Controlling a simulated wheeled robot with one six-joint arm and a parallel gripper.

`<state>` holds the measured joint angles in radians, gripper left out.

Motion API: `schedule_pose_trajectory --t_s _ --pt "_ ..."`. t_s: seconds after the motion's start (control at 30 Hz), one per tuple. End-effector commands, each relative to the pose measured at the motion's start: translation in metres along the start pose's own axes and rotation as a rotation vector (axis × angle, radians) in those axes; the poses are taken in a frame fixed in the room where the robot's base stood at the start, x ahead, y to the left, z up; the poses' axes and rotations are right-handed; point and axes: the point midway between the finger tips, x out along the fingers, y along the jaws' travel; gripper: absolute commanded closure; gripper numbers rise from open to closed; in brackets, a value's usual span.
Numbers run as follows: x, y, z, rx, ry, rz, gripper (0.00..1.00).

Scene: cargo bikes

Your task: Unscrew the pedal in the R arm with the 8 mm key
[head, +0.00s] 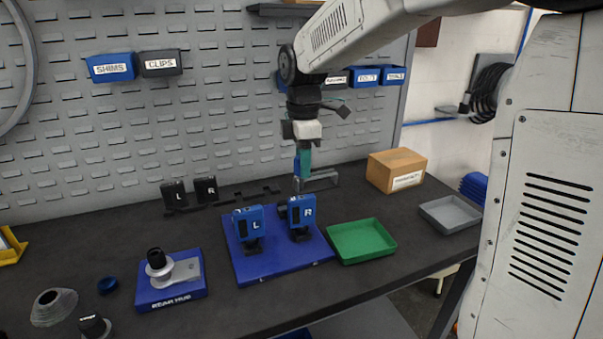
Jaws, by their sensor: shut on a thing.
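My gripper (303,156) is shut on a key (320,181), a grey L-shaped bar with a teal part at the jaws. It hangs just above and behind the R arm (301,210), a blue block marked R. I cannot tell whether the key's tip touches it. A dark pedal part (299,235) shows low under the R block, its detail unclear. The matching L arm (248,222) stands to its left. Both are on a blue base plate (268,270). The key's size marking cannot be read.
A green tray (361,241), empty, lies right of the plate. A grey tray (450,214) and a cardboard box (396,170) are farther right. A blue rear hub stand (178,283) is at left. Two black L and R blocks (190,193) stand behind.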

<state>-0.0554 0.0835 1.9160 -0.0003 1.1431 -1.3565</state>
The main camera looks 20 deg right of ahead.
Motion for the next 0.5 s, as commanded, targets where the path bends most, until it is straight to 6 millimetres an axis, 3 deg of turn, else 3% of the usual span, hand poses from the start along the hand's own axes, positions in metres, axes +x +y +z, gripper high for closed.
schedule_pose_trajectory --t_s 0.5 --pt "-0.032 0.001 0.000 0.000 0.000 0.002 1.00"
